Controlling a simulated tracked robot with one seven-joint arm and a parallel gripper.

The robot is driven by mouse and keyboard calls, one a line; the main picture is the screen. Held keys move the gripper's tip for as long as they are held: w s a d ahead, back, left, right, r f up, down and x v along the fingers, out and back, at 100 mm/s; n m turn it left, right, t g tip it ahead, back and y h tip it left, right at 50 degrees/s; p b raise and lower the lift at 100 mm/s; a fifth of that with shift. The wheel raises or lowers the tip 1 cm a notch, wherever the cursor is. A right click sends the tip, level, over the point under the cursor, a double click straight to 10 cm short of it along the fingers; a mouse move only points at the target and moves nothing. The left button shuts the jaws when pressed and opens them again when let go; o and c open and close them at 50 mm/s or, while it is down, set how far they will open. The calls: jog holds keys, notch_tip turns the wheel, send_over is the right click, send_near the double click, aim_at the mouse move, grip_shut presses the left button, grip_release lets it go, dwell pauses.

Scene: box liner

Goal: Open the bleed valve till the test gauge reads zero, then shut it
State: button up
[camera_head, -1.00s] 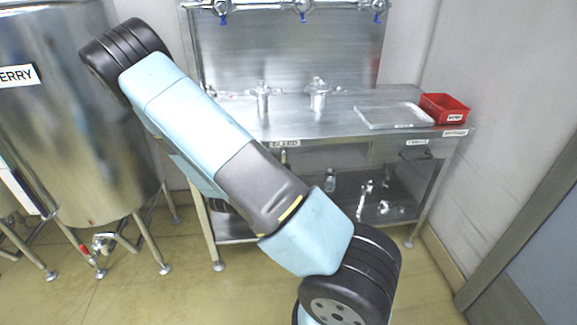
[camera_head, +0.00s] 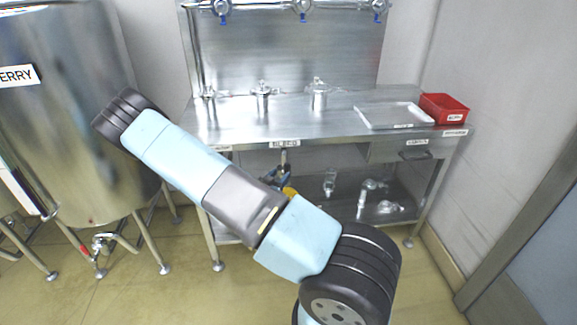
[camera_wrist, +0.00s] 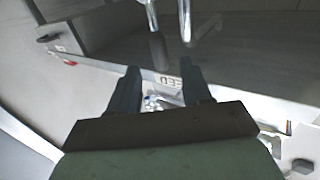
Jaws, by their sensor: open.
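In the wrist view my gripper (camera_wrist: 161,75) is open, with its two dark fingers apart and nothing between their tips. A white label (camera_wrist: 167,81) ending in "EED" shows between and behind the fingers. A dark-tipped rod (camera_wrist: 158,48), perhaps the bleed valve's lever, lies just beyond the fingertips. A bare metal pipe (camera_wrist: 187,18) is beside it. In the head view a small label (camera_head: 284,143) is on the bench's front edge, with a fitting (camera_head: 283,157) hanging below it. My arm hides most of the gripper there. I cannot make out the test gauge or its reading.
The steel bench (camera_head: 350,145) carries several metal fittings, a white tray (camera_head: 394,115) and a red bin (camera_head: 444,107). Loose fittings (camera_head: 372,187) stand on its lower shelf. A large steel tank (camera_head: 65,120) stands at the left.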

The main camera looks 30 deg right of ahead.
aim_at(285, 168)
jog(key=x, duration=0.8)
grip_shut()
dwell(0.4)
